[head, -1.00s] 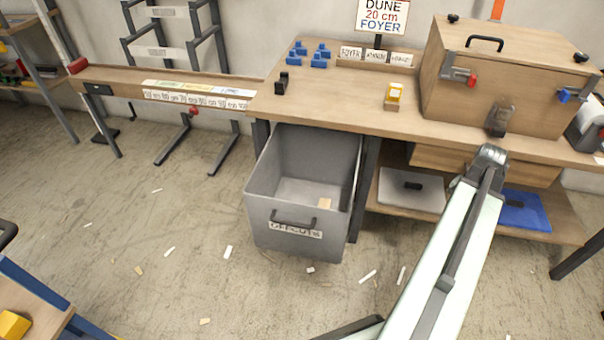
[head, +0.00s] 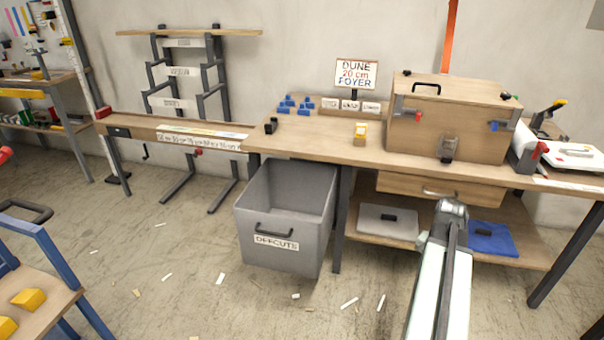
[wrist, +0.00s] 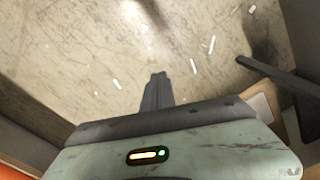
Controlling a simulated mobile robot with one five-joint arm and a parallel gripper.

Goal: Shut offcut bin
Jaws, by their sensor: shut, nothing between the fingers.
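The offcut bin (head: 279,217) is a grey open-topped box with a dark handle (head: 274,231) and an OFFCUTS label on its front. In the head view it stands pulled out from under the left part of the workbench, with its inside largely visible. My gripper (wrist: 157,80) shows in the wrist view as dark fingers, shut and empty, above the littered floor. In the head view my arm rises at the lower right, right of the bin and apart from it in the picture; the fingers are hidden there. The bin is not recognisable in the wrist view.
The workbench (head: 330,149) carries a wooden box (head: 450,120) and small blue parts. A lower shelf with grey (head: 387,222) and blue (head: 492,238) flat cases lies right of the bin. A blue-framed table (head: 40,285) stands at lower left. Scraps litter the otherwise clear floor.

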